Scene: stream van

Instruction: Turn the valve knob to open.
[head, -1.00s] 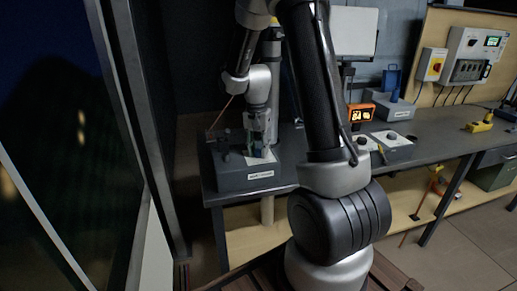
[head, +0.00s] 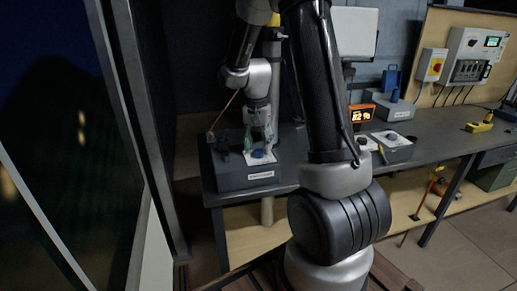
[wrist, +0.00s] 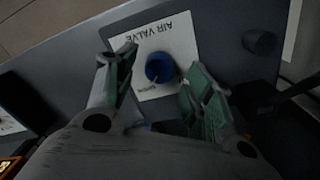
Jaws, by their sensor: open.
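The valve knob is a round blue knob (wrist: 160,67) on a white plate (wrist: 182,36) marked AIR VALVE. In the head view the blue knob (head: 258,154) shows on its white plate on top of a grey box (head: 232,179). My gripper (wrist: 161,61) is open, with its green-padded fingers to the left and right of the knob in the wrist view. In the head view my gripper (head: 259,142) is just above the knob and looks apart from it. A pointer or mark on the knob is too unclear to read.
A dark cylindrical peg (wrist: 259,41) stands on the box beside the plate. A display with orange digits (head: 361,115), a second box with a white plate (head: 392,139) and a yellow tool (head: 480,125) are on the bench to the right. A dark post (head: 140,120) stands left.

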